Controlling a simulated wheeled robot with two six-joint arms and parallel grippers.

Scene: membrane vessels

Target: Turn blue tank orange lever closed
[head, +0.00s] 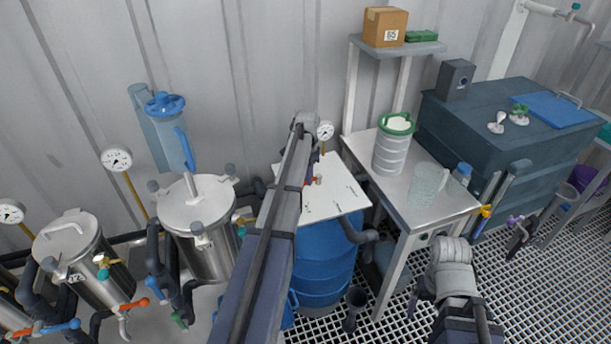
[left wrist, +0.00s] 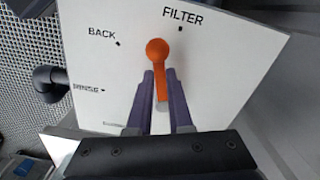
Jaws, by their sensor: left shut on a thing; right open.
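The blue tank (head: 325,255) stands in the middle of the head view, partly hidden by my left arm. A white panel (head: 340,195) sits above it and fills much of the left wrist view (left wrist: 225,85). The orange lever (left wrist: 158,65) has a round knob and points up between the BACK and FILTER marks, nearer FILTER. RINSE and a small unreadable label sit lower left. My left gripper (left wrist: 162,78) is shut on the lever, one purple finger on each side. It is mostly hidden in the head view. My right gripper (head: 418,293) is open and empty, low at right, away from the tank.
Steel vessels (head: 205,225) with pipes and orange and blue valve handles stand left of the tank. A steel table (head: 440,205) with a white container (head: 391,150) and a clear beaker (head: 426,185) stands to the right. A pressure gauge (head: 325,130) rises behind the panel.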

